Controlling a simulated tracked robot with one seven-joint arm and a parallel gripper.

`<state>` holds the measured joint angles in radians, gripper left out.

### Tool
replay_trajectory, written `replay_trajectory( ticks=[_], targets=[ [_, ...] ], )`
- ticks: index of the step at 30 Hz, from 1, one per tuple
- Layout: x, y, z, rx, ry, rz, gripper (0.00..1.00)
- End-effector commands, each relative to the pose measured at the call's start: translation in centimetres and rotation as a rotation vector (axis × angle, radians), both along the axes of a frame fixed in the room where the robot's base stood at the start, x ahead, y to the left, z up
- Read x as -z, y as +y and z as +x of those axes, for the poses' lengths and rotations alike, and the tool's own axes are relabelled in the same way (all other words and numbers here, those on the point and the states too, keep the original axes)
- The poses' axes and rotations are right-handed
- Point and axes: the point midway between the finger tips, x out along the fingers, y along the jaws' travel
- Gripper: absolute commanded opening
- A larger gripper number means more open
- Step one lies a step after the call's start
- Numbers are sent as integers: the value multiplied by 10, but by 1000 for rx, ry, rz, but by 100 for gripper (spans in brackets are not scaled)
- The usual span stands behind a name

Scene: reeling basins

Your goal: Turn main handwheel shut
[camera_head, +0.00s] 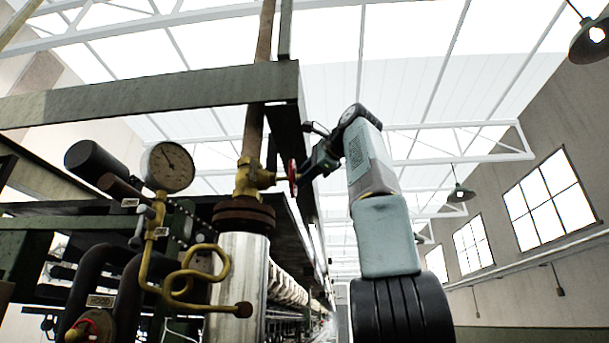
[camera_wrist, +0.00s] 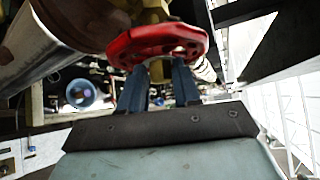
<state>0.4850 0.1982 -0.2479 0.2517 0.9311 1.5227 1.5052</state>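The main handwheel is a small red wheel (camera_head: 292,178), seen nearly edge-on beside a brass valve (camera_head: 250,177) on the upright pipe. In the wrist view the red handwheel (camera_wrist: 157,42) fills the upper middle. My gripper (camera_head: 304,173) reaches in from the right, up against the wheel. In the wrist view its two blue-grey fingers (camera_wrist: 157,75) stand apart, with their tips hidden at the wheel's lower rim. Whether they clamp the wheel cannot be told.
A pressure gauge (camera_head: 168,166) and a coiled brass tube (camera_head: 197,275) are left of the valve. A green steel beam (camera_head: 150,95) crosses above it, close to my arm. Another red wheel (camera_head: 92,326) sits low at left. Open space lies right of my arm.

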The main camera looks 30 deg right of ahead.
Motion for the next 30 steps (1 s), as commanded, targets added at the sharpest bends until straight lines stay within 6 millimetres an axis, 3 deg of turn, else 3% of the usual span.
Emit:
replay_trajectory(
  ticks=[14, 30],
  targets=[
    [0, -3, -5, 2, 6, 0, 38],
    [-8, -16, -57, 5, 11, 2, 38]
  ],
)
